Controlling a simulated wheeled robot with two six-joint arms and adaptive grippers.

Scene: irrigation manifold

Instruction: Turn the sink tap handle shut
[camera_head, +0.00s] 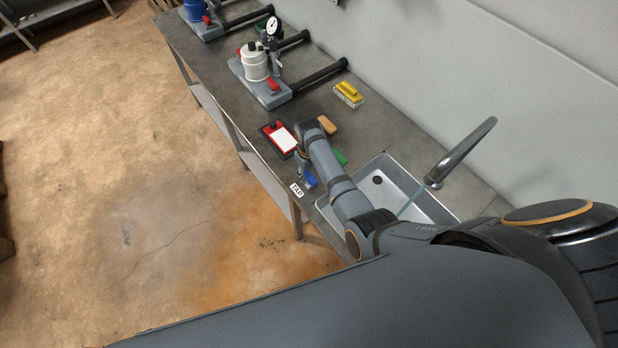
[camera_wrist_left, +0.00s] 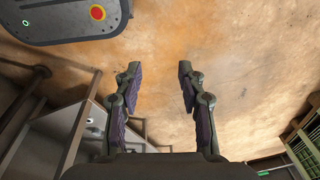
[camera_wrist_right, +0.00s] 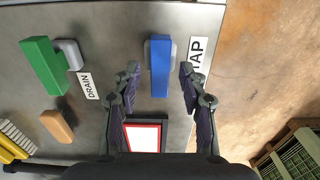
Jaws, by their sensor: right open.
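The blue tap handle (camera_head: 311,181) sits by the TAP label (camera_head: 297,190) at the counter's front edge. In the right wrist view the blue handle (camera_wrist_right: 160,67) stands between the fingertips of my right gripper (camera_wrist_right: 160,78), with gaps on both sides. My right gripper (camera_head: 305,177) is open and partly hidden by my arm in the head view. The curved faucet (camera_head: 462,149) hangs over the sink (camera_head: 358,172), and a thin bluish stream of water (camera_head: 409,205) runs from it. My left gripper (camera_wrist_left: 158,78) is open and empty above the floor.
A green handle (camera_wrist_right: 44,66) with a DRAIN label (camera_wrist_right: 90,86) sits beside the blue one. A tan block (camera_head: 327,125), a red-framed board (camera_head: 279,138), a yellow brush (camera_head: 348,94) and pump fixtures (camera_head: 254,62) lie farther along the counter.

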